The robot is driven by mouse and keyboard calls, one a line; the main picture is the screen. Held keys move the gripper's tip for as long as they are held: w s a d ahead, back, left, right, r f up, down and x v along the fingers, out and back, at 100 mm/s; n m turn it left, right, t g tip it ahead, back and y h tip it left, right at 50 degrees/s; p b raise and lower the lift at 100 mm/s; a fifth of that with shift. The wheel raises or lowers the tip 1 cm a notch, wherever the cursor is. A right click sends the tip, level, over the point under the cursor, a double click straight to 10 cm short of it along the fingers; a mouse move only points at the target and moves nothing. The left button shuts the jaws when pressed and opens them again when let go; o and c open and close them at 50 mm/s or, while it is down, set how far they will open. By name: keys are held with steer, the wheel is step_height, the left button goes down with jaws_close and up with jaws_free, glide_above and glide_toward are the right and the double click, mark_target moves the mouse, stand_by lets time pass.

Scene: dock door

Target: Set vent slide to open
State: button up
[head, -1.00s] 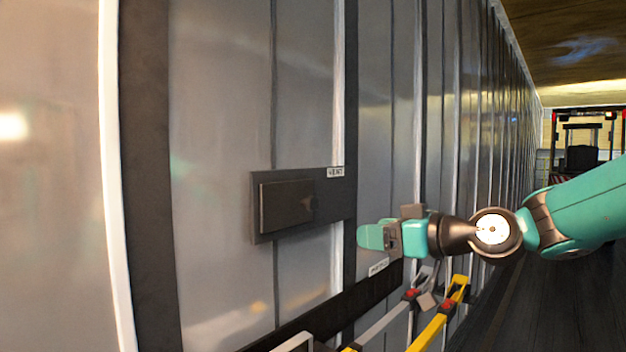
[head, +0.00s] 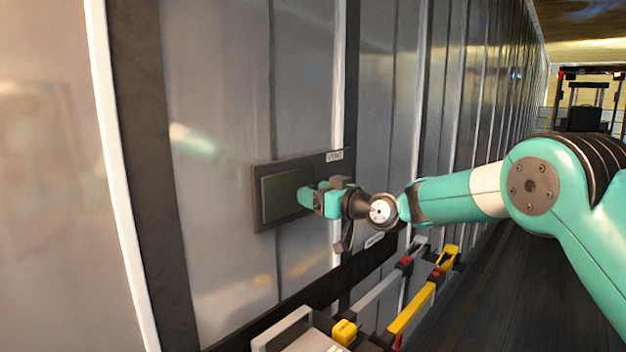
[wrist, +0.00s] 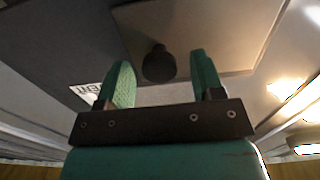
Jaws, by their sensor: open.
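The vent slide is a flat grey plate (head: 285,195) on a dark backing panel (head: 263,222) on the metal wall, with a small label (head: 334,156) at its upper right. In the wrist view a dark round knob (wrist: 158,64) stands out from the plate (wrist: 215,25). My gripper (head: 303,197) is in front of the plate's right part and hides the knob in the head view. In the wrist view its two green fingers (wrist: 160,85) are open, one on each side of the knob and a little short of it. I cannot tell whether they touch anything.
Below the panel, yellow and grey lever bars (head: 412,308) stand out from a dark rail. A white frame (head: 283,330) is at the bottom. A forklift (head: 590,100) stands far back at right. The dark floor (head: 490,300) is clear.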

steer(key=shift+w+a, duration=0.45)
steer(key=shift+a, duration=0.15)
jaws_close()
steer(key=shift+w+d, duration=0.1)
